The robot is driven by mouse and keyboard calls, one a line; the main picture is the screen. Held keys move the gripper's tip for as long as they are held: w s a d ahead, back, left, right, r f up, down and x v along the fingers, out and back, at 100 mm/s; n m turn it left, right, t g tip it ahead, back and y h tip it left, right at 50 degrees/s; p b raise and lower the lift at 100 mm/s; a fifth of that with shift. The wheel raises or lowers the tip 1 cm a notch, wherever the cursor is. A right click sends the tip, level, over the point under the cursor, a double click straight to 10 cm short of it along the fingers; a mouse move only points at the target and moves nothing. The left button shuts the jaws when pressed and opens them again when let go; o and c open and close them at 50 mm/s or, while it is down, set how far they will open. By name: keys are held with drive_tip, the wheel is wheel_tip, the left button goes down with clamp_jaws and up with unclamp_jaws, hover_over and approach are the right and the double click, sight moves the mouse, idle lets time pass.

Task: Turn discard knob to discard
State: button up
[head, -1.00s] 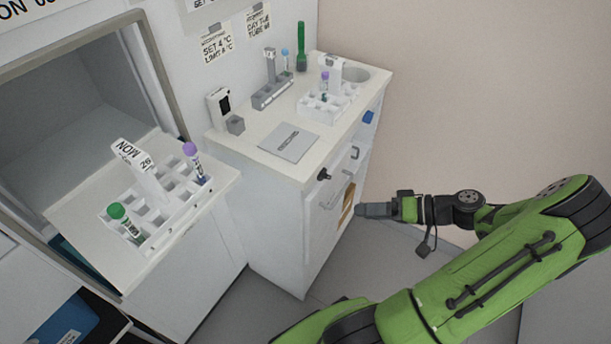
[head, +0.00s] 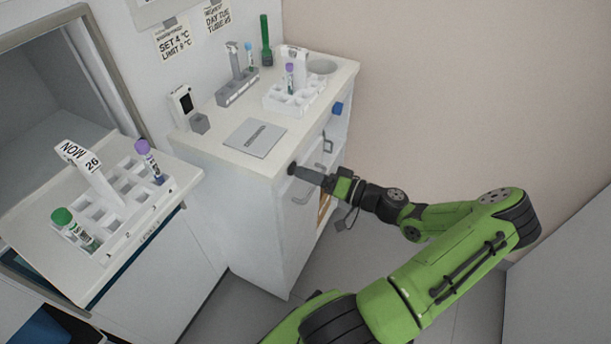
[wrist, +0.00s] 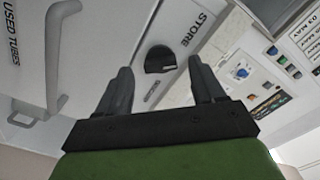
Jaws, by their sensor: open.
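The discard knob (head: 291,168) is a small black knob on the front face of the white cabinet, just under the countertop. In the wrist view the black knob (wrist: 160,60) sits between STORE lettering and a smaller dark label that I cannot read surely. My gripper (head: 301,171) is at the knob in the head view and partly hides it. In the wrist view my gripper (wrist: 161,66) is open, with one finger to each side of the knob and a gap on both sides. I cannot tell how deep the fingers reach around it.
A grey bar handle (wrist: 60,50) is on the USED TUBES front beside the knob. A grey plate (head: 256,138) and a white rack (head: 290,103) with a purple-capped tube are on the countertop. At left, a tray rack (head: 120,212) holds capped tubes. Floor at right is clear.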

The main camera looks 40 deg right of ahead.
drive_tip(key=shift+w+a, duration=0.25)
drive_tip(key=shift+w, duration=0.4)
drive_tip(key=c, duration=1.1)
drive_tip(key=shift+o, duration=0.2)
drive_tip(key=shift+r+m+p, duration=0.1)
drive_tip(key=shift+m+p, duration=0.25)
drive_tip(key=shift+m, duration=0.05)
drive_tip(key=shift+m+p, duration=4.35)
drive_tip(key=shift+m, duration=3.15)
